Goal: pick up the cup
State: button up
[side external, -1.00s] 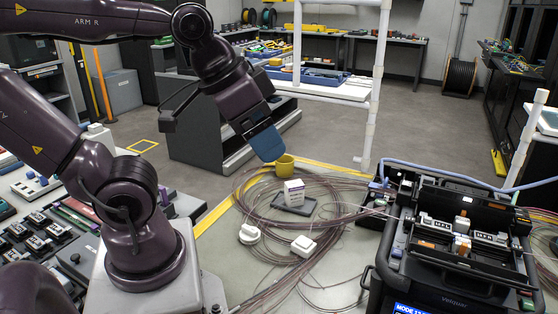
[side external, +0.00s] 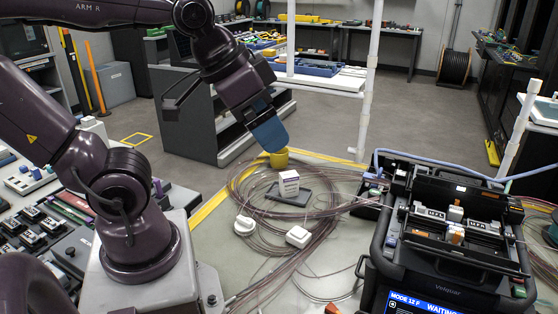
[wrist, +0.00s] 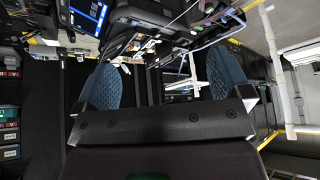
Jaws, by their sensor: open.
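I do not make out the cup in the wrist view.
Thin coiled cables (side external: 245,200) lie around a small white box (side external: 289,183) on a dark tray (side external: 288,197). Two white pieces lie nearer. A black splicer machine (side external: 450,235) stands at the right.

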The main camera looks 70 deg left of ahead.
jog(key=w+a+f+m+t+y, duration=0.2)
jog(key=w+a+f+m, duration=0.15)
jog(key=w+a, duration=0.65)
jog(key=m+t+y, duration=0.4)
jog(key=m+y, duration=0.8)
jog(key=m, duration=1.1)
send_over(275, 156)
jog(key=v, duration=0.4)
notch_tip(275, 156, down, 21)
jog(key=shift+n, duration=0.25)
notch_tip(275, 156, down, 8)
jog(key=shift+s+d+r, duration=0.1)
jog(key=shift+s, duration=0.05)
jog(key=shift+w+a, duration=0.5)
jog(key=shift+x, duration=3.1)
